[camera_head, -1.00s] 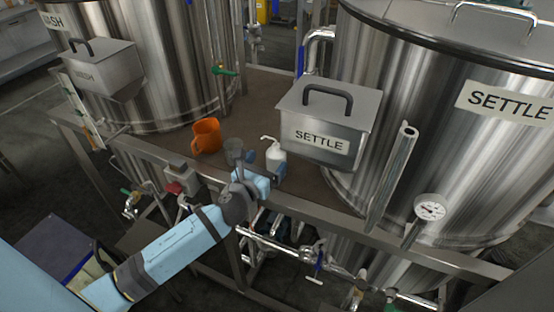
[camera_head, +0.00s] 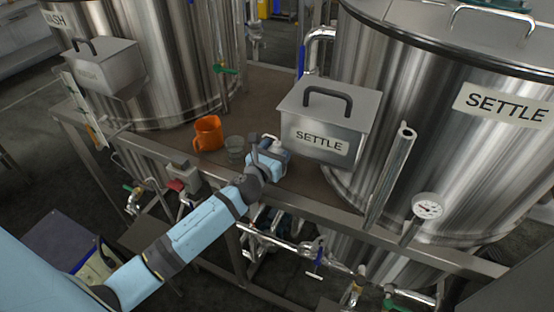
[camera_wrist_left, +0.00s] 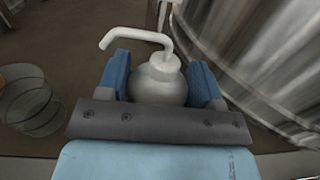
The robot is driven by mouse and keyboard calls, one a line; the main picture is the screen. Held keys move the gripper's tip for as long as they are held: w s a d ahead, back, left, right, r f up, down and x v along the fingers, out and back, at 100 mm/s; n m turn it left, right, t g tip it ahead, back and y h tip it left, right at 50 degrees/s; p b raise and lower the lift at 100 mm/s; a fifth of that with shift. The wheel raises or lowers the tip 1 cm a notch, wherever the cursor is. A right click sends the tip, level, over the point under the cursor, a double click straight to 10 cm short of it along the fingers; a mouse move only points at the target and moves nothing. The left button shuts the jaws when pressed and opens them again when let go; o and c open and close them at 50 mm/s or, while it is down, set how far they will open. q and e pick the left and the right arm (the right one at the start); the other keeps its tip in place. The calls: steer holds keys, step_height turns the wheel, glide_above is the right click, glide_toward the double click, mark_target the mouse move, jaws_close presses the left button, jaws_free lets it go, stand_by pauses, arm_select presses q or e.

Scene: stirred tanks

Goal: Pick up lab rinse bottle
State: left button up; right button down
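The lab rinse bottle (camera_wrist_left: 158,84), white with a bent spout, stands upright on the brown deck beside the grey SETTLE box. In the head view only its top (camera_head: 274,144) shows over my left gripper (camera_head: 268,162); the rest is hidden. In the left wrist view the blue fingers of my left gripper (camera_wrist_left: 160,84) stand on either side of the bottle. They look open and spread about as wide as its body; any contact is hard to see. My right gripper is in neither current view.
An orange jug (camera_head: 208,133) and a clear beaker (camera_head: 235,150) stand left of the bottle. The SETTLE box (camera_head: 322,112) is close on its right, with a large steel tank (camera_head: 430,110) beyond. A steel rail (camera_head: 330,209) runs along the deck's front edge.

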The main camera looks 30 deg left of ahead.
arm_select(q)
steer(key=shift+c, duration=0.9)
steer(key=shift+r, duration=0.1)
step_height(320, 180, up, 20)
steer(key=p, duration=0.1)
stand_by(0.4)
